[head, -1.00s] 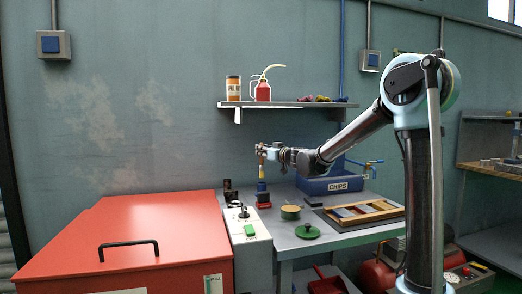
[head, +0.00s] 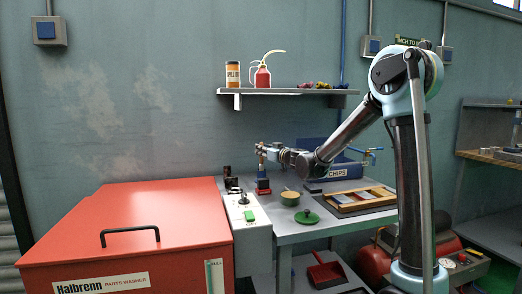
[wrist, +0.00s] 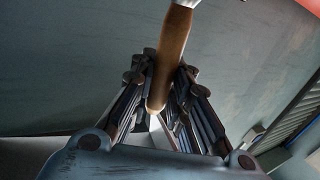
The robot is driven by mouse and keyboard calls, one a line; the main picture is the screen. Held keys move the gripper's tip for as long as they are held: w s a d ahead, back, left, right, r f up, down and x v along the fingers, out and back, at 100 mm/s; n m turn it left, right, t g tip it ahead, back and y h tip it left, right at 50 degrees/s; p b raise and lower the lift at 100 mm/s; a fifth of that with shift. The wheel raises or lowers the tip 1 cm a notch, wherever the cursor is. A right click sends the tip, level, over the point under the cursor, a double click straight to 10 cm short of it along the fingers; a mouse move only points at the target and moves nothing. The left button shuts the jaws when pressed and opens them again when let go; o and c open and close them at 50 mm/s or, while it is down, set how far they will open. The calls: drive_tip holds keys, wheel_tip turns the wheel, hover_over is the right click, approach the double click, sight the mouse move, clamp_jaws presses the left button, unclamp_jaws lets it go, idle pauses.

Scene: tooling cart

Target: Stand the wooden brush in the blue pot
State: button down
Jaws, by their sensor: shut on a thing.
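My gripper (head: 262,149) is shut on the wooden brush. In the wrist view, the brush's brown handle (wrist: 172,58) stands between the gripper's fingers (wrist: 160,85), with its rounded end toward me and a pale metal part at the top edge. In the head view, the brush (head: 262,159) hangs roughly upright below the gripper. The small blue pot (head: 263,183) is directly under it on the bench. The brush's lower end is very small there; I cannot tell whether it is inside the pot or just above it.
A red block (head: 263,191) shows at the pot's foot. A round tin (head: 290,198) and green lid (head: 308,217) lie to the right, before a wooden-framed tray (head: 360,199) and blue CHIPS bin (head: 340,172). A control box (head: 245,212) and red parts washer (head: 130,220) are left.

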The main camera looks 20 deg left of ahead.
drive_tip(key=shift+f, duration=0.15)
drive_tip(key=c, duration=1.4)
unclamp_jaws()
drive_tip(key=v, duration=1.2)
